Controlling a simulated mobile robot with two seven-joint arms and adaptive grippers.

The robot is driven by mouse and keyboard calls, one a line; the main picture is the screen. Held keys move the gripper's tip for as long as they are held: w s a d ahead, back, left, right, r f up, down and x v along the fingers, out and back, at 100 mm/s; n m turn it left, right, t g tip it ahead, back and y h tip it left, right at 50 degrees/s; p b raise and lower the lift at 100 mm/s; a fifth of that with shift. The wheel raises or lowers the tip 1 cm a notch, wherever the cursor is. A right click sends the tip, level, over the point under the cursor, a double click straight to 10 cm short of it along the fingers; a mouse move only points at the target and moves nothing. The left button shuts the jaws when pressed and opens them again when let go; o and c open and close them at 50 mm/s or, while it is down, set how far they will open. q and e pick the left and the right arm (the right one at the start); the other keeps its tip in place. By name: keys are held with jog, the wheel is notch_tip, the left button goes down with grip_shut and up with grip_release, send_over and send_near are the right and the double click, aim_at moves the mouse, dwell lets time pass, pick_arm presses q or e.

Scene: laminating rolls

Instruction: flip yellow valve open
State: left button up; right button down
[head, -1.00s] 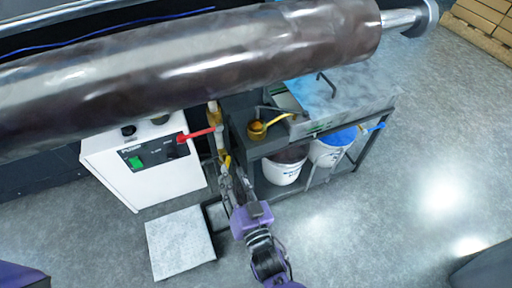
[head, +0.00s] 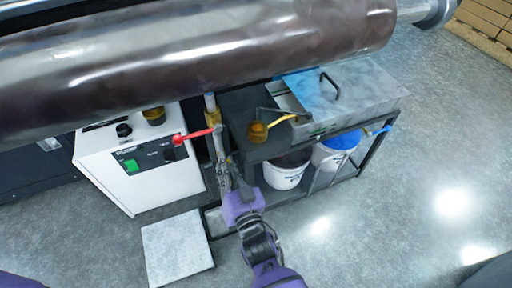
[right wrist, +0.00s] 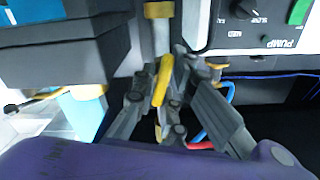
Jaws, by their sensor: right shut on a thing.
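The yellow valve handle (right wrist: 163,80) shows in the right wrist view, lying lengthwise between the fingers of my right gripper (right wrist: 163,92). My right gripper is shut on it, in front of a vertical pipe with a brass fitting (right wrist: 158,10). In the head view my right gripper (head: 222,150) reaches up to the lower part of this pipe (head: 211,110), and there it hides the yellow handle. A red valve lever (head: 195,135) sticks out to the left just above the gripper. My left gripper is out of view.
A white pump box (head: 140,170) stands left of the pipe. A dark cart (head: 240,105) on the right holds a small brass pot (head: 257,131), a metal tray (head: 350,90) and buckets (head: 284,175). A large roll (head: 250,40) spans above. The floor in front is mostly clear.

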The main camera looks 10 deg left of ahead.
jog(key=shift+r+n+p, duration=0.15)
jog(key=shift+n+p, duration=0.35)
jog(key=shift+p, duration=0.05)
jog(key=shift+n+p, duration=0.45)
jog(key=shift+n, duration=0.65)
jog(key=shift+s, duration=0.1)
jog(key=c, duration=1.8)
grip_release()
